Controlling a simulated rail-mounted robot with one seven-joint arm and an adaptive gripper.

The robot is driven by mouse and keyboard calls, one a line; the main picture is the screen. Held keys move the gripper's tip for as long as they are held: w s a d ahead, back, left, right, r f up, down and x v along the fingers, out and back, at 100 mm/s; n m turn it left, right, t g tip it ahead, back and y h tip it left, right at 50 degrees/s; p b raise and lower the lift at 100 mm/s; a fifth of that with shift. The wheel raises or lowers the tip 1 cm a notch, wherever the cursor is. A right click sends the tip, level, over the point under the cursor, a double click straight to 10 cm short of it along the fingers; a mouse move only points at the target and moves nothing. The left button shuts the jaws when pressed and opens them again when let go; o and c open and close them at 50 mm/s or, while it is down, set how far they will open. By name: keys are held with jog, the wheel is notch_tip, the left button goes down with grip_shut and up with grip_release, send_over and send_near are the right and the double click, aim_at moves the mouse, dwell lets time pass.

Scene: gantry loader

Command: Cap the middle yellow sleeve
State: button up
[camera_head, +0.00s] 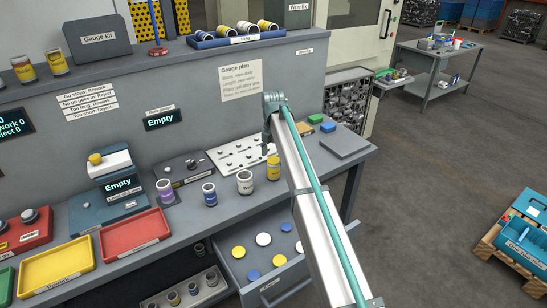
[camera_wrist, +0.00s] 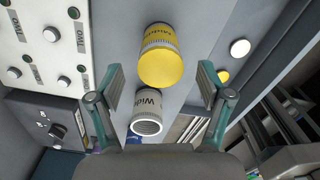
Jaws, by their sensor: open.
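A yellow sleeve (camera_wrist: 160,35) stands on the bench; its label seems to read "Middle". A smooth, solid yellow cap (camera_wrist: 160,69) covers its end in the wrist view. In the head view the same sleeve (camera_head: 273,170) stands at the right end of a row, close to my arm. My gripper (camera_wrist: 162,76) is open and empty. Its two fingers are spread to either side of the yellow cap in the picture, and I see no contact. Loose yellow caps (camera_head: 239,252), white caps (camera_head: 263,239) and blue caps (camera_head: 286,227) lie in the open drawer (camera_head: 226,267).
A white sleeve marked "Wide" (camera_wrist: 148,117) stands uncapped beside the yellow one. Blue (camera_head: 209,194) and purple (camera_head: 165,192) sleeves stand further left. Red (camera_head: 133,236) and yellow (camera_head: 58,270) trays sit on the left.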

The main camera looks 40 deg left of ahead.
notch_tip(320, 180, up, 12)
jog(key=shift+f, duration=0.2)
jog(key=shift+f, duration=0.1)
dwell(0.4)
